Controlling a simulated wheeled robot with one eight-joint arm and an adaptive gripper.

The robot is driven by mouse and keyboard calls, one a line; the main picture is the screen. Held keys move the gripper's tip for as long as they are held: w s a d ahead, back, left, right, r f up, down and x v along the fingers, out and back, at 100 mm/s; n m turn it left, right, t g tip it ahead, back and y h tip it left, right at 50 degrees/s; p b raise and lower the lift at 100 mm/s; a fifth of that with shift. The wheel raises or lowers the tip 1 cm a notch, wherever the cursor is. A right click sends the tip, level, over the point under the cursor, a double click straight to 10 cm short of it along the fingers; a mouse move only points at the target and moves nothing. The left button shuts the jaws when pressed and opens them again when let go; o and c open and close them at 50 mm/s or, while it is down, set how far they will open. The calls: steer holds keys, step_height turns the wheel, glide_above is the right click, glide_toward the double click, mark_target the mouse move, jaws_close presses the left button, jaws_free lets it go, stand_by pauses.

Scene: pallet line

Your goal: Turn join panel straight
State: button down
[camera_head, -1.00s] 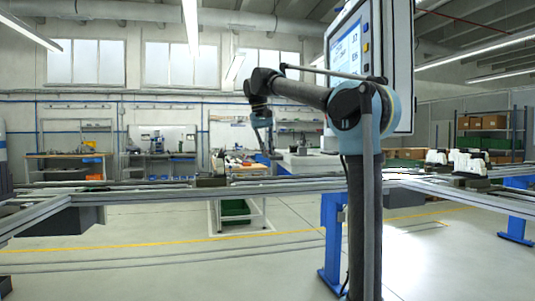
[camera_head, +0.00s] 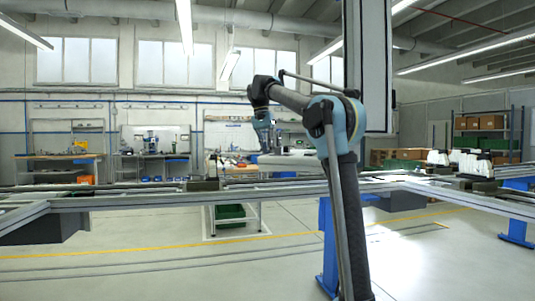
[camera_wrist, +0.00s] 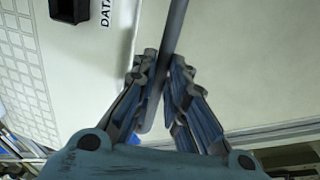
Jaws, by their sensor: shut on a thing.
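The join panel (camera_head: 368,70) stands upright behind my arm in the head view, seen almost edge-on as a narrow pale strip with dark edges. Its screen face does not show now. In the wrist view, my gripper (camera_wrist: 165,68) is shut on a thin grey bar (camera_wrist: 176,22), with one finger on each side. The bar runs in front of a pale housing (camera_wrist: 65,75) with a dark recess and a "DATA" label. In the head view my gripper is too small and dark to make out its hold.
Rails of the line (camera_head: 240,196) cross the head view at mid height. A blue post (camera_head: 328,245) stands behind my arm. White parts (camera_head: 470,160) sit on the line at the right. Workbenches and shelves line the back. The floor in front is clear.

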steer(key=shift+w+d+m, duration=0.2)
steer(key=shift+w+d, duration=0.05)
steer(key=shift+w, duration=0.5)
steer(key=shift+w+d+m, duration=0.2)
steer(key=shift+w, duration=0.5)
steer(key=c, duration=1.6)
jaws_free()
step_height(320, 180, up, 7)
steer(key=a, duration=0.1)
steer(key=shift+w+r, duration=0.15)
steer(key=shift+w, duration=0.15)
steer(key=shift+a, duration=0.1)
